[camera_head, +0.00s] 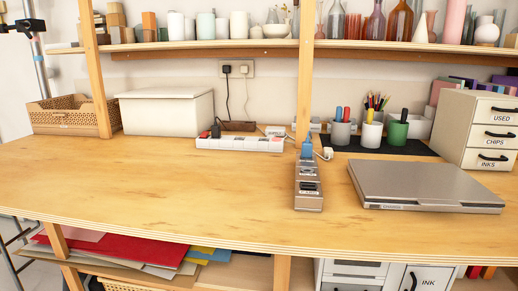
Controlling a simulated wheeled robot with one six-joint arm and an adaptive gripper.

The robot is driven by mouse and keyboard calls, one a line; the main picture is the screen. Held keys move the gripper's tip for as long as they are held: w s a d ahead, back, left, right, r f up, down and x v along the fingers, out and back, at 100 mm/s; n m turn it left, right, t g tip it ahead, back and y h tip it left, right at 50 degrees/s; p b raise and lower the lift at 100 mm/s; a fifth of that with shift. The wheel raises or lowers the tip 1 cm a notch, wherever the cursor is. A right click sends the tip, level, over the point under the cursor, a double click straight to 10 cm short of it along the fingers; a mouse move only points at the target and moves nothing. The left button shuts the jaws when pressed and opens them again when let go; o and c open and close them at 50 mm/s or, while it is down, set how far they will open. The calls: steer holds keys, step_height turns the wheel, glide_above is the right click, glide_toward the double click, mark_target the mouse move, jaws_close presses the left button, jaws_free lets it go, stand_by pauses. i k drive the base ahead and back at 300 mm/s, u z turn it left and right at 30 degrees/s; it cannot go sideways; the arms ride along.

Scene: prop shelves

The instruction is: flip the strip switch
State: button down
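A long white power strip (240,144) lies crosswise on the wooden table near its back, left of the middle post. A black plug (216,131) stands at its left end, and a small red part (204,135) shows beside the plug. A second strip, a grey-brown one (309,201), lies lengthwise in front of the post, with dark sockets on top and a blue plug (307,149) at its far end. I cannot make out the switch position on either strip. My gripper is not in view.
A closed grey laptop (425,184) lies right of the grey-brown strip. Cups of pens (371,134) and a drawer unit (478,130) stand behind it. A white box (166,112) and a woven basket (72,115) stand at the back left. The front left tabletop (150,190) is clear.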

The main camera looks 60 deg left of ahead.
mark_target(204, 135)
steer(key=u, duration=2.3)
